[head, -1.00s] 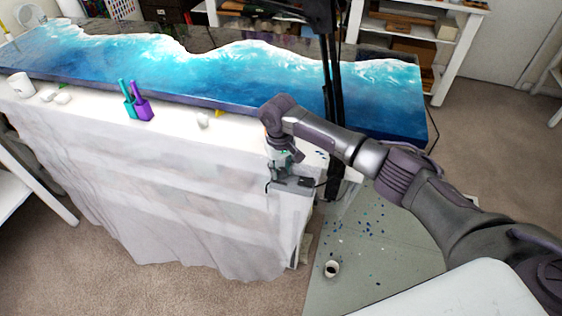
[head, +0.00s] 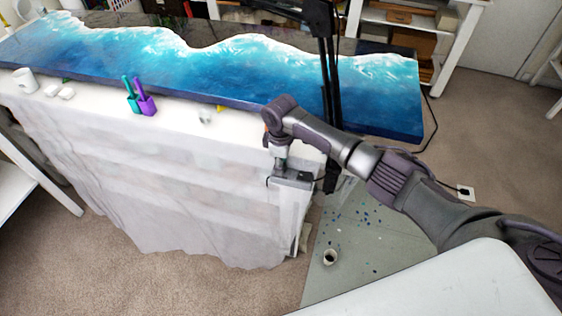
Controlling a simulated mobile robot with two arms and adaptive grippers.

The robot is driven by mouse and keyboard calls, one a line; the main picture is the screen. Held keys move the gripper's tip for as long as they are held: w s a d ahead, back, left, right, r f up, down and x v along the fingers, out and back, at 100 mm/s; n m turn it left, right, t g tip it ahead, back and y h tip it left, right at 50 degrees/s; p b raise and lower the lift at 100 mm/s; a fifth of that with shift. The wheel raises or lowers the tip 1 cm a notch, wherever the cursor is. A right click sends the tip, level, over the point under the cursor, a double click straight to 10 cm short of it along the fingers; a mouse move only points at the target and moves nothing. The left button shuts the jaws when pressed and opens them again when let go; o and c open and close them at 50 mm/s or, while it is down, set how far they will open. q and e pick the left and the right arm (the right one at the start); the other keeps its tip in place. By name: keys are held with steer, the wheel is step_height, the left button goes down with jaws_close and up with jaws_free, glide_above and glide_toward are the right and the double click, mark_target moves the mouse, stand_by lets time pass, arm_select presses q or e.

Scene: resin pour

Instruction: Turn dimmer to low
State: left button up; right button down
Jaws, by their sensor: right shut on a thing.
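My right gripper (head: 291,178) reaches down at the right front corner of the cloth-covered table. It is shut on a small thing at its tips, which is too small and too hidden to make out. I cannot identify a dimmer or read its setting. A dark cord shows just right of the gripper. My left gripper is out of view. A small white plate with a dark middle (head: 465,192) lies on the carpet at the right, near a black cord.
A blue-and-white wave slab (head: 230,75) covers the table top. A black stand (head: 328,90) rises near its right end. Teal and purple holders (head: 140,102), a white mug (head: 25,80) and small white cups line the front. A cup (head: 330,257) stands on the floor mat (head: 350,225).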

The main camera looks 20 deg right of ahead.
steer(key=shift+n, duration=1.1)
steer(key=c, duration=0.8)
jaws_free()
steer(key=shift+r, duration=0.1)
steer(key=shift+o, duration=0.2)
steer(key=shift+w+r, duration=0.1)
steer(key=shift+r, duration=0.4)
steer(key=r, duration=0.7)
steer(key=shift+s+a, duration=0.15)
steer(key=shift+s, duration=0.15)
